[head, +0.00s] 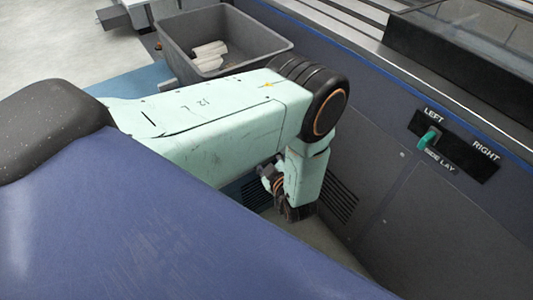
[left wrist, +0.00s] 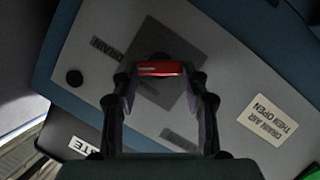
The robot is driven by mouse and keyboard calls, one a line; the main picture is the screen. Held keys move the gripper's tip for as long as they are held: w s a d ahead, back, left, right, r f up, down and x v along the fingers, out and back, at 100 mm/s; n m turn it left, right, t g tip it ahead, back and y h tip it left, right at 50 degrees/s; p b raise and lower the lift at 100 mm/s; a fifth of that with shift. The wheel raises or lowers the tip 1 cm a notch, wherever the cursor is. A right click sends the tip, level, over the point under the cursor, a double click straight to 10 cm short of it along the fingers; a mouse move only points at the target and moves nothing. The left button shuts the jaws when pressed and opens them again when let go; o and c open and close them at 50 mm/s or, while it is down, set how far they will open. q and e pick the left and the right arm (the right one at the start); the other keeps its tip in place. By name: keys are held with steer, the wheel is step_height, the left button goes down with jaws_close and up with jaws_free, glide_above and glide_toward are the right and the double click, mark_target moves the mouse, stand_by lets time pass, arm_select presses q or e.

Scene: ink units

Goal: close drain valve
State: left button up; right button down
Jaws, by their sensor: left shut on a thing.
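The drain valve's red handle (left wrist: 160,69) shows in the left wrist view, in front of a dark square plate (left wrist: 166,96) on a light grey panel (left wrist: 95,22). It lies roughly level across that picture. My left gripper (left wrist: 163,84) has a dark finger on each side of the handle and is shut on it. A "DRAIN" label (left wrist: 108,49) is on the panel, up and left of the handle. In the head view my left arm bends down beside the blue machine wall, and the valve is hidden there. My right gripper is in neither view.
A "DRAIN AIR THEN OPEN" label (left wrist: 268,129) and a black knob (left wrist: 74,77) are on the panel. In the head view a grey bin (head: 222,45) with white pieces (head: 208,54) stands behind my arm. A LEFT/RIGHT switch plate (head: 454,146) is on the wall at right.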

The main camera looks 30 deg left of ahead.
arm_select(q)
steer(key=shift+s+a+n+t+p, duration=0.2)
steer(key=shift+n+t+p, duration=0.15)
steer(key=shift+n+t, duration=0.5)
steer(key=shift+s+f+n+t, duration=0.1)
steer(key=shift+f+n+t, duration=0.1)
steer(key=shift+n, duration=0.45)
steer(key=shift+f+n+t, duration=0.1)
steer(key=shift+n+t, duration=0.05)
steer(key=shift+n, duration=0.45)
steer(key=n, duration=0.1)
steer(key=n+t+y, duration=0.1)
steer(key=n, duration=0.1)
steer(key=n+t, duration=0.1)
steer(key=shift+s+f+n, duration=0.1)
steer(key=shift+f+n, duration=0.2)
steer(key=shift+a+y, duration=0.1)
steer(key=shift+y, duration=0.2)
steer(key=o, duration=1.1)
steer(key=shift+o, duration=0.2)
steer(key=shift+d, duration=0.2)
steer(key=v, duration=0.7)
